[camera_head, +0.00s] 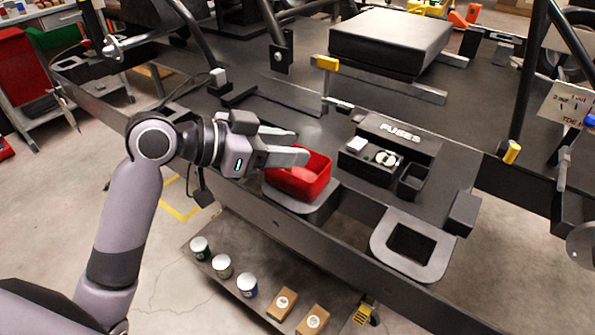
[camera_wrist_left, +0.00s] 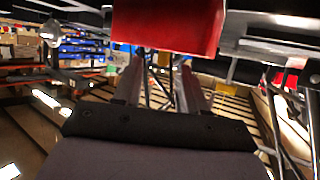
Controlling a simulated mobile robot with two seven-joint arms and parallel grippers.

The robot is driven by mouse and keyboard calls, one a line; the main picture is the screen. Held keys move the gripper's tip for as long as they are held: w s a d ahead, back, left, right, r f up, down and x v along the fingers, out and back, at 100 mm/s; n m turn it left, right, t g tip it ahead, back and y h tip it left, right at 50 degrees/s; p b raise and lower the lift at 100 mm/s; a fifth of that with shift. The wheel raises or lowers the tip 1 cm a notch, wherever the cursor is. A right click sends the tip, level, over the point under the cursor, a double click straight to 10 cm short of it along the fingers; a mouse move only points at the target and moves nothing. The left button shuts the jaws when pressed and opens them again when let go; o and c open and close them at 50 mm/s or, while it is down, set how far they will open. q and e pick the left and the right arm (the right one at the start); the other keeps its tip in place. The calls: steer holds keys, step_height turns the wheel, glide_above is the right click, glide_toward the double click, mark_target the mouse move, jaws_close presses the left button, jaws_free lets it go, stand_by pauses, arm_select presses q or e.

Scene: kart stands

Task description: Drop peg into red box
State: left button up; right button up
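The red box (camera_head: 313,181) is an open-topped bin seated in a dark holder on the black kart frame. Its red underside or wall also fills the top of the left wrist view (camera_wrist_left: 168,28). My left gripper (camera_head: 301,145) is at the box's upper left rim, its fingers reaching over the opening. I cannot make out a peg for certain in either view. Part of the box's inside is hidden by the gripper. My right gripper is not in view.
A black fuse holder (camera_head: 400,137) marked "FUSES" stands right of the box, with a small dark bin (camera_head: 413,181) beside it. A grey square-holed bracket (camera_head: 381,242) is at the front edge. Cans and cartons sit on a lower shelf (camera_head: 205,275). A black block (camera_head: 390,42) is behind.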

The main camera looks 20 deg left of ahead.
arm_select(q)
steer(key=v, duration=0.7)
steer(key=shift+s+a, duration=0.1)
stand_by(0.4)
